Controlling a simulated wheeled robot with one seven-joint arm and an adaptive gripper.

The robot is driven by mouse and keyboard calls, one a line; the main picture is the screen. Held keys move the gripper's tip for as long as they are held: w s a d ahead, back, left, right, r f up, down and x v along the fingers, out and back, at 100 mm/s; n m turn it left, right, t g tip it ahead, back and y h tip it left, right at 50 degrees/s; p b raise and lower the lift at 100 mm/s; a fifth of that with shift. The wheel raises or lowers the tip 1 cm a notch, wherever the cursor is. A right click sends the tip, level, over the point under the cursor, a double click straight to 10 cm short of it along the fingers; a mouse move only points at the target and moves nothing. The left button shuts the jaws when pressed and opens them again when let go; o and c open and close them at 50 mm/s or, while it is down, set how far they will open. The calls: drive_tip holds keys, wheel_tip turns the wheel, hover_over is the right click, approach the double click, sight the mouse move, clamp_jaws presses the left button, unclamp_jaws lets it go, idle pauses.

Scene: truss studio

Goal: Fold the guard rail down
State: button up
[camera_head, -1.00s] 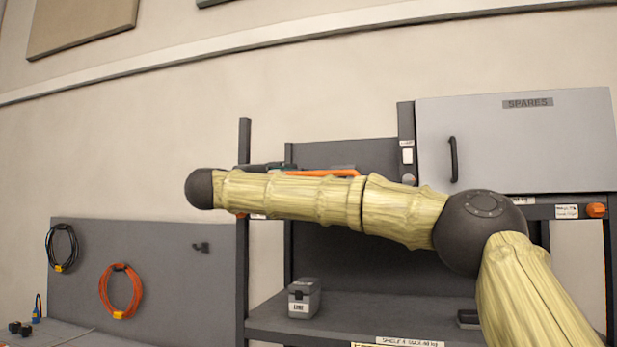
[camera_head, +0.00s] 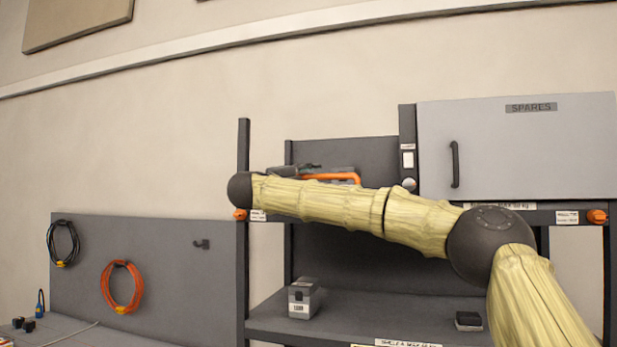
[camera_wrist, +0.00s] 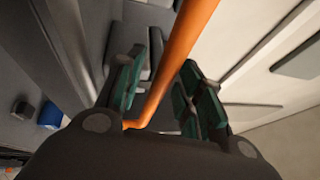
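The guard rail appears to be the orange bar (camera_head: 335,177) at the upper shelf, left of the cabinet. Its right end bends downward and its lower part is hidden behind my arm. In the wrist view the orange bar (camera_wrist: 178,60) runs between the fingers of my gripper (camera_wrist: 168,85). The gripper is open, with a gap visible between the fingers and the bar; I cannot tell whether either finger touches it. In the head view my gripper (camera_head: 295,169) shows just above my forearm, close to the bar's left part.
A grey SPARES cabinet (camera_head: 520,150) stands right of the rail. Orange knobs sit at the shelf's left (camera_head: 240,214) and right (camera_head: 597,216) posts. A grey box (camera_head: 304,298) stands on the lower shelf. A panel with coiled cables (camera_head: 160,270) is at left.

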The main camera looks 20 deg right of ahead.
clamp_jaws()
